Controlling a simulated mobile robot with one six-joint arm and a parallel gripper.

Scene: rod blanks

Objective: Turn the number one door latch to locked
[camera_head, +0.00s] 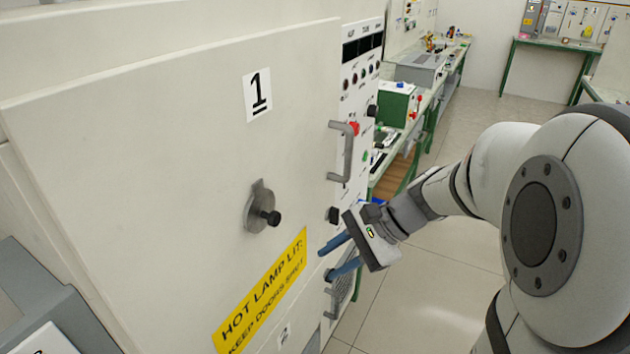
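The cabinet door (150,130) marked with a black number 1 (257,94) fills the left of the view and looks shut. Its latch (257,203) is a grey metal plate with a dark round knob (270,217) sticking out at its lower right. I cannot tell from its angle whether it is locked. My gripper (326,264) is to the right of and below the latch, apart from it. Its two blue fingers are spread with a gap between them, and nothing shows in the gap.
A yellow hot-lamp warning sign (262,291) is below the latch. A grey bar handle (346,152) projects at the door's right edge, beside a control panel (361,75). Open floor (440,265) lies right.

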